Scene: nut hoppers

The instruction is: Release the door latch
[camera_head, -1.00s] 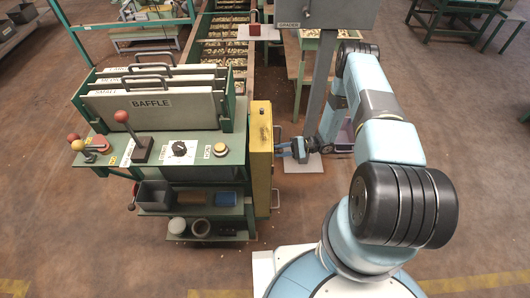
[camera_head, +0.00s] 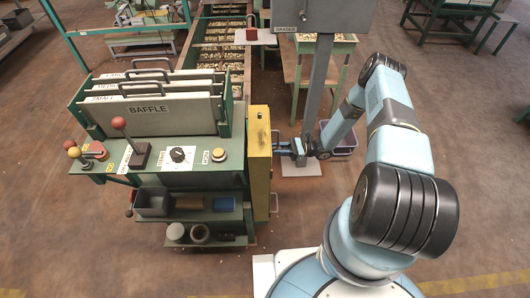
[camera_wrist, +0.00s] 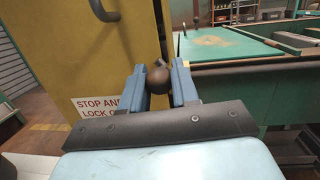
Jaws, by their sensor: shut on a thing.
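The yellow door (camera_head: 260,150) is on the right side of the green machine. In the wrist view the door (camera_wrist: 90,60) fills the left half, with a metal handle and a "STOP AND LOCK O..." label. The latch shows there as a dark round knob (camera_wrist: 158,80) at the door's right edge. My gripper (camera_wrist: 160,84) is shut on this knob, one blue finger on each side. In the head view my gripper (camera_head: 285,147) is against the door's right face, and the knob is hidden. Whether the latch is released cannot be told.
The machine's bench (camera_head: 215,180) carries a red-knobbed lever (camera_head: 119,123), a dial and a button. A grey post (camera_head: 318,95) stands right behind my wrist. A purple bin (camera_head: 345,150) is on the floor beyond my forearm. Open floor lies to the right.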

